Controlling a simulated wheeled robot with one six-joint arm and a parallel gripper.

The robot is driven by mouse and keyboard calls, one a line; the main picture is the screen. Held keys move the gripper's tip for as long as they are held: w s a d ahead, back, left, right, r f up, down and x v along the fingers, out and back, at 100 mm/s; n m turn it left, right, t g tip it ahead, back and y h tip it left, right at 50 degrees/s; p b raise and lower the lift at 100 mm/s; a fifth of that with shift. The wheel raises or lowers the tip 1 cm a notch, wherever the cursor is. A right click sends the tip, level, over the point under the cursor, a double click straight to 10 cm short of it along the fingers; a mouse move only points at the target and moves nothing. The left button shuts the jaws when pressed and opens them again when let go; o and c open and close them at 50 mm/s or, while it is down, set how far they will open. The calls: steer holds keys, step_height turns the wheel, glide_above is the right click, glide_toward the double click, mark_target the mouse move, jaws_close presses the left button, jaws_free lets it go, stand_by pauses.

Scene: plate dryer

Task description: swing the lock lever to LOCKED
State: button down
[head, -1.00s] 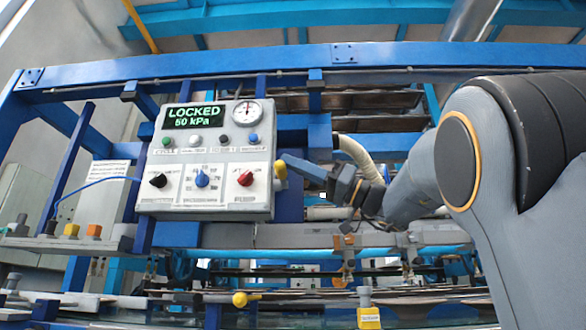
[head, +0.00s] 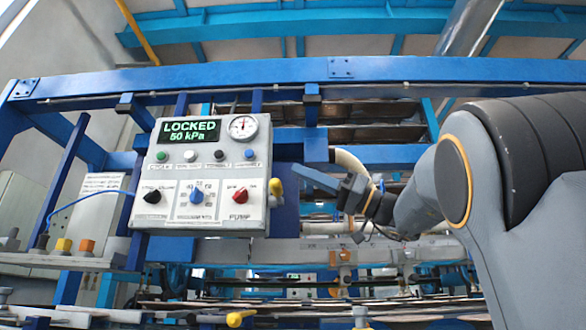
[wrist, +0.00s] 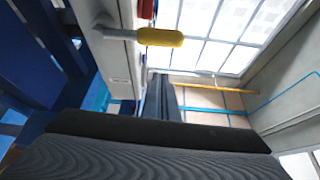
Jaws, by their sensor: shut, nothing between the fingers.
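The control panel (head: 200,180) is a light grey box on the blue frame. Its green display (head: 190,131) reads LOCKED and 50 kPa. The lever with a yellow grip (head: 276,187) sticks out at the panel's right side; in the wrist view its yellow grip (wrist: 160,37) sits on a grey rod at the upper middle. My gripper (head: 297,170) is shut and empty, just right of the yellow grip and slightly higher in the head view, with a small gap seeming to show between them. In the wrist view the shut fingers (wrist: 163,80) point away below the grip.
The panel front carries black, blue and red knobs (head: 240,196) below a row of small buttons, with a round gauge (head: 243,126) above. A blue beam (head: 300,77) crosses overhead. A yellow-ended handle (head: 238,318) is low in front. A pale hose (head: 352,165) hangs behind my gripper.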

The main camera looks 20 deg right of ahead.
steer(key=p+v, duration=0.1)
steer(key=v, duration=0.5)
steer(key=shift+d, duration=0.2)
steer(key=shift+f, duration=0.1)
